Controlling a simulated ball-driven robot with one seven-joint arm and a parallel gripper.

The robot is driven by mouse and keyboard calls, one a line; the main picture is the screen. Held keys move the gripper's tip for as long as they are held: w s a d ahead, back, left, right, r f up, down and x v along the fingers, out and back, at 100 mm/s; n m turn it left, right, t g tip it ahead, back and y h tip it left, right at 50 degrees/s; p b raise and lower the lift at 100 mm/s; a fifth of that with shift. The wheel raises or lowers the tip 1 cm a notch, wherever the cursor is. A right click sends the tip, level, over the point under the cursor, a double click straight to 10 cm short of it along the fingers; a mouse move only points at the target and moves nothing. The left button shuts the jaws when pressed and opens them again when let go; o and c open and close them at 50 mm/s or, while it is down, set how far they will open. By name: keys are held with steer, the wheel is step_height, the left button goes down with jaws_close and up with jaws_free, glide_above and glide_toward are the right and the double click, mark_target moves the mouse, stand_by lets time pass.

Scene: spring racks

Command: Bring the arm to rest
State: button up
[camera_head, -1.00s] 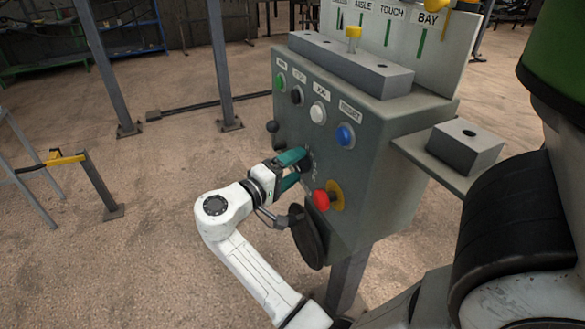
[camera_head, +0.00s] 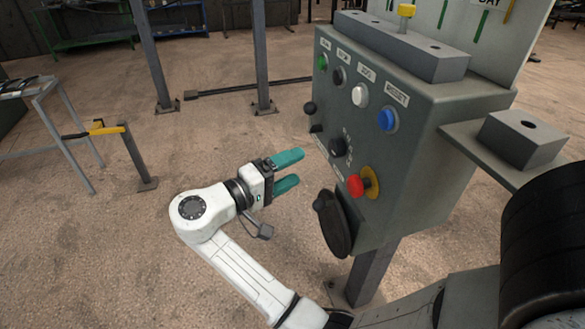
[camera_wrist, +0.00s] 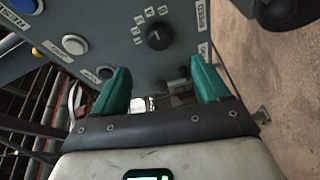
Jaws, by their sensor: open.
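My gripper (camera_head: 293,171) is open and empty, with two teal fingers pointing right toward the control box (camera_head: 440,150). A clear gap of floor shows between the fingertips and the box front in the head view. My white arm bends at an elbow below and left of the gripper. In the wrist view my gripper (camera_wrist: 162,90) has its fingers apart, with the box panel (camera_wrist: 110,35) ahead. A black rotary knob (camera_wrist: 159,36) with numbers around it is on that panel. The knob (camera_head: 338,147) also shows in the head view.
The box carries a blue button (camera_head: 387,120), a red mushroom button (camera_head: 356,186) on yellow and a black handwheel (camera_head: 335,224) low on its side. A grey block (camera_head: 523,137) sits on a shelf at right. Bare floor lies left of my arm.

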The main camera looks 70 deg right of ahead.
steer(key=shift+f, duration=0.1)
stand_by(0.3)
steer(key=s+a+f+n+t+y, duration=0.2)
steer(key=s+f+t+y, duration=0.15)
steer(key=f, duration=0.45)
steer(key=s+a+f+n+t+y, duration=0.1)
steer(key=s+f+n+t+y, duration=0.2)
steer(key=f, duration=0.6)
steer(key=s+a+f+n+t+y, duration=0.1)
steer(key=s+a+f+y, duration=0.1)
steer(key=a+f+y, duration=0.2)
steer(key=s+a+f+n+t+y, duration=0.1)
steer(key=s+a+f+t+y, duration=0.1)
steer(key=a, duration=0.9)
steer(key=f+y, duration=0.1)
steer(key=y, duration=0.1)
steer(key=shift+s+a+f+y, duration=0.3)
steer(key=shift+s+f+y, duration=0.05)
steer(key=shift+s+f, duration=0.05)
